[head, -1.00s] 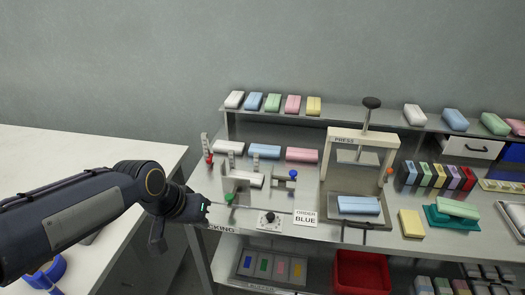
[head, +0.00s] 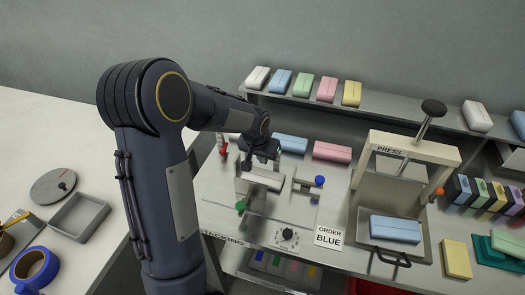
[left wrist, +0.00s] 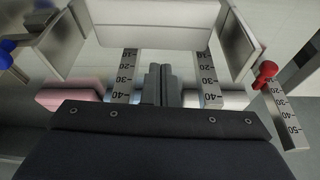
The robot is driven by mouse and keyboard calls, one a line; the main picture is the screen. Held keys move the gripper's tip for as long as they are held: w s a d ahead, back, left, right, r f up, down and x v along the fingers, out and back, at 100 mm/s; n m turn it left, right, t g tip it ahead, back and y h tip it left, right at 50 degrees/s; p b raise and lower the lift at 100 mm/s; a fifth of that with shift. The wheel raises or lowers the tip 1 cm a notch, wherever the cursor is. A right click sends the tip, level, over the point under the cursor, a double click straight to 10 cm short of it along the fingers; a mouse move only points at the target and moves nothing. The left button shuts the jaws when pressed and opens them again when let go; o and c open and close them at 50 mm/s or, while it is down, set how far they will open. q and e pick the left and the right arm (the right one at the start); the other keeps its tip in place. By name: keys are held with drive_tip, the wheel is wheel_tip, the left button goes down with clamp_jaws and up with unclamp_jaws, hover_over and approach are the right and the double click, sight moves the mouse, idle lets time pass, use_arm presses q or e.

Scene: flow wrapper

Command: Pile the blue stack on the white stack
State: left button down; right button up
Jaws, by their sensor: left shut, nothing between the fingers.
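A white stack (head: 263,179) lies in the stacking fixture; it also shows at the top of the left wrist view (left wrist: 153,32). A blue stack (head: 290,143) lies behind the fixture, between a pink stack (head: 332,151) and a mostly hidden white one. In the left wrist view only slivers of the blue stack (left wrist: 208,101) show behind my gripper. My left gripper (head: 262,164) is at the back of the fixture, close to the white stack. Its fingers (left wrist: 158,83) are shut and empty. Another blue stack (head: 395,229) lies on the press. My right gripper is not in view.
Upright rulers (left wrist: 123,75) stand at the fixture's back. Red (left wrist: 265,72), blue (head: 319,180) and green (head: 240,206) knobs stick out around it. The press (head: 410,146) stands to the right. A shelf (head: 379,111) with wrapped stacks runs along the back.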

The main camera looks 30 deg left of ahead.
sight(263, 169)
use_arm(q)
drive_tip(key=x, duration=0.4)
drive_tip(key=shift+f, duration=0.1)
drive_tip(key=shift+s+d+f+b, duration=0.1)
drive_tip(key=shift+s+b, duration=0.3)
drive_tip(key=shift+s, duration=0.45)
